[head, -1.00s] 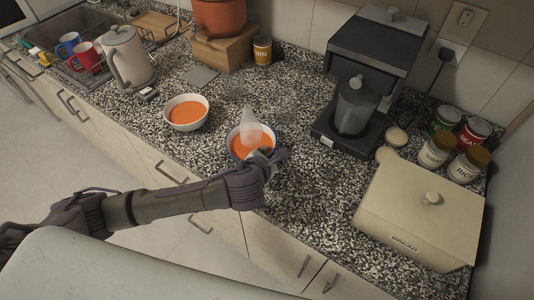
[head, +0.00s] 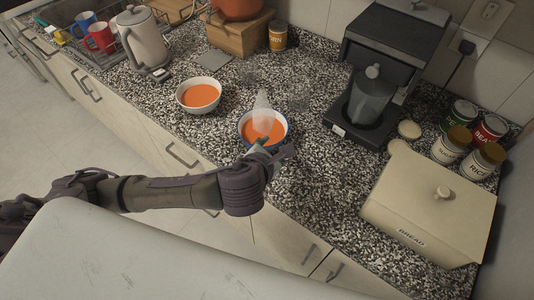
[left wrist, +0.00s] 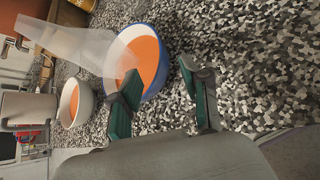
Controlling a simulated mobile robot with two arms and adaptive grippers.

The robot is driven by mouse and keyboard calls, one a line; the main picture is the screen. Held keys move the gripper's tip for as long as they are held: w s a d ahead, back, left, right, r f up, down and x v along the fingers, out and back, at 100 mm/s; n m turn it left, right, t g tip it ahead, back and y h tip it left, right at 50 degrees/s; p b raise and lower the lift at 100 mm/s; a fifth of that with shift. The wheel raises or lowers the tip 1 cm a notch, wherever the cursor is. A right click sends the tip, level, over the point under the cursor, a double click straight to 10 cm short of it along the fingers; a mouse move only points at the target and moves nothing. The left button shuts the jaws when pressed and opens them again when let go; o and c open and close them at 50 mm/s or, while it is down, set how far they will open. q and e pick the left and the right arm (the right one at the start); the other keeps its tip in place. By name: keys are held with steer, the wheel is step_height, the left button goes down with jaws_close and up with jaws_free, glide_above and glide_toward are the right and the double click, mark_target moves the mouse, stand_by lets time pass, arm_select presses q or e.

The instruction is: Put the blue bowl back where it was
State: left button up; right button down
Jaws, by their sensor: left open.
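The blue bowl (head: 284,139), blue outside with a white inside and orange soup, stands upright on the speckled counter. It also shows in the left wrist view (left wrist: 164,72). A translucent whitish cone shape (head: 262,104) rises over its soup. My left gripper (head: 268,148) is at the bowl's near side. In the left wrist view the left gripper (left wrist: 160,80) has its two green-padded fingers apart with nothing held. One finger overlaps the bowl's rim in that picture; whether it touches is unclear. My right gripper is not in view.
A white bowl of orange soup (head: 198,95) stands left of the blue bowl. A coffee machine (head: 385,75), a bread box (head: 430,205) and several cans are on the right. A kettle (head: 143,42) is at left. Counter between bowl and bread box is clear.

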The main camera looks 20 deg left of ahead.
arm_select(q)
steer(key=shift+v, duration=2.4)
